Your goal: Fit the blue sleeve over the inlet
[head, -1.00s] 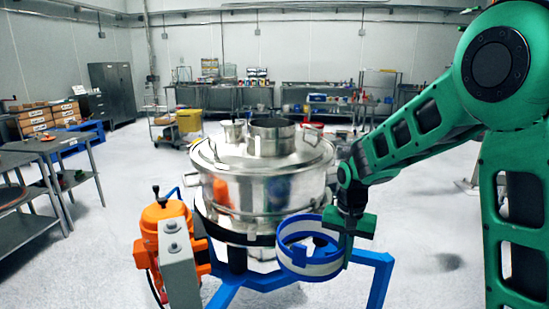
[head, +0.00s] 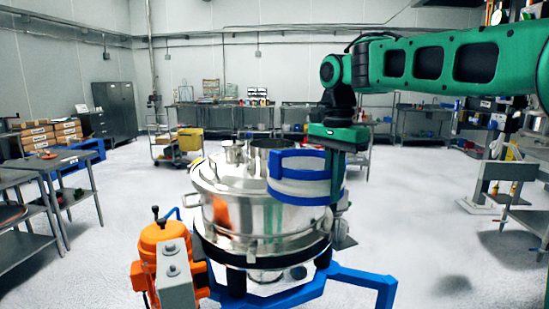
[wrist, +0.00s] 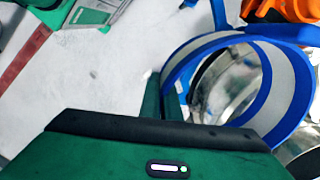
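The blue sleeve (head: 305,190), a ring with blue rims and a pale band, is held roughly upright at the right front of the sifter lid in the head view. My gripper (head: 341,185) is shut on its right-hand wall. The inlet looks to be the wide metal collar (head: 259,157) on the lid; the sleeve hides its right part. The sleeve is apart from it, nearer the camera. In the wrist view the sleeve (wrist: 273,82) is right of my gripper (wrist: 165,98), with shiny metal seen through it.
The round steel sifter (head: 225,205) stands on a blue frame (head: 355,280). A smaller port (head: 233,152) rises left of the collar. An orange motor (head: 160,240) is at front left. Metal tables (head: 55,165) stand at left.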

